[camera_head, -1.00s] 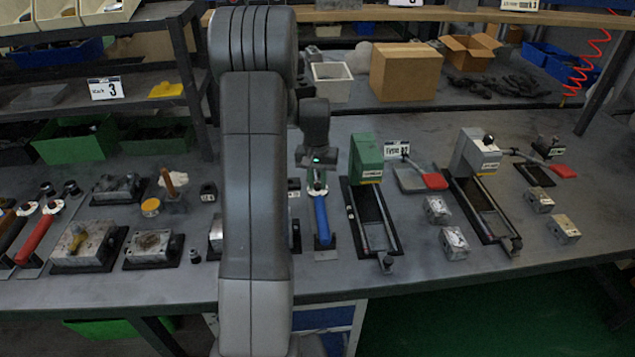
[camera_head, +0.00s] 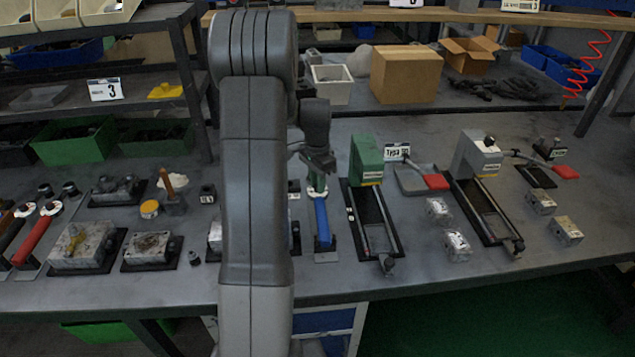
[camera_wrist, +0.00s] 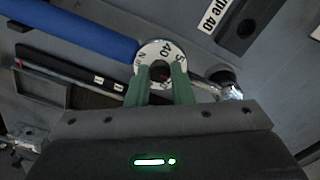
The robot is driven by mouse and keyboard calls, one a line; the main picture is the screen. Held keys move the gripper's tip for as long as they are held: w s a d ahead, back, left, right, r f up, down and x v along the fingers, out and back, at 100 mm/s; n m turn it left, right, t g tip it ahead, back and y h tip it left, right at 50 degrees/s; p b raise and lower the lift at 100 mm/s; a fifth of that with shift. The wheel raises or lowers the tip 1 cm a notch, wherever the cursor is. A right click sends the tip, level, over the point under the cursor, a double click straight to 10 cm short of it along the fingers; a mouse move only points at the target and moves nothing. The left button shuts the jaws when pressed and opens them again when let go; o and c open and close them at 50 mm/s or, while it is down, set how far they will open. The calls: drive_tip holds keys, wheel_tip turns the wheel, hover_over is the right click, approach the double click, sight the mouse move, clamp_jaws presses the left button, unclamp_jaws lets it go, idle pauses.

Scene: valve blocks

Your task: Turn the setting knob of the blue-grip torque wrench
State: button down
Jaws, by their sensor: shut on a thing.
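The blue-grip torque wrench (camera_head: 321,221) lies on the bench just right of my arm in the head view, its blue handle toward the front edge. In the wrist view its blue grip (camera_wrist: 75,37) runs to the upper left. In the head view my gripper (camera_head: 318,170) points down at the wrench's far end.
A green-headed fixture (camera_head: 367,158) with a long dark bed stands close to the right of the wrench. A grey fixture (camera_head: 477,155) and several metal blocks are farther right. A red-grip wrench (camera_head: 36,240) lies at the far left. My arm hides part of the bench.

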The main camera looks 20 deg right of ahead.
drive_tip(key=shift+m, duration=0.3)
drive_tip(key=c, duration=1.3)
unclamp_jaws()
